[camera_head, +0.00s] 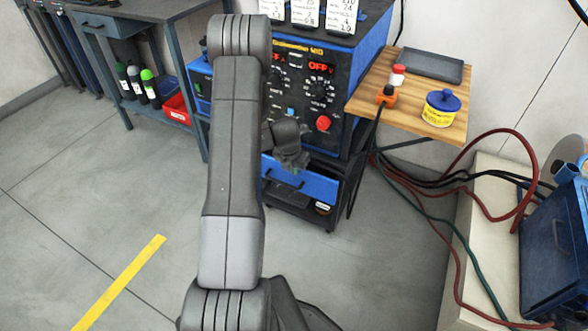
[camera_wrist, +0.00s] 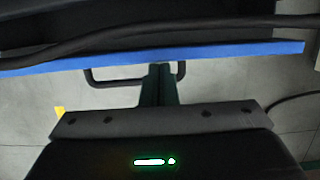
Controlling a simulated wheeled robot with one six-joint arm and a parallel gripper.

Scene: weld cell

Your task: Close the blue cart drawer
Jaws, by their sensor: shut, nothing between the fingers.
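The blue cart drawer (camera_head: 318,186) is in the cart below the welding machine in the head view. Its blue front appears to stand out from the cart, with a dark handle on it. In the wrist view the blue front edge (camera_wrist: 225,53) crosses the picture, with the dark bar handle (camera_wrist: 105,83) below it. My gripper (camera_head: 294,163) is at the drawer front, its fingers shut and empty. In the wrist view the gripper fingers (camera_wrist: 159,72) reach the handle area near the blue front. Whether they touch it I cannot tell. My arm hides the drawer's left part.
The welding machine (camera_head: 350,75) with dials sits on the cart above the drawer. A wooden side shelf (camera_head: 425,75) holds a yellow tub (camera_head: 441,112). Red and dark hoses (camera_head: 430,205) trail at right, near a blue toolbox (camera_head: 555,250). Floor at left is open.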

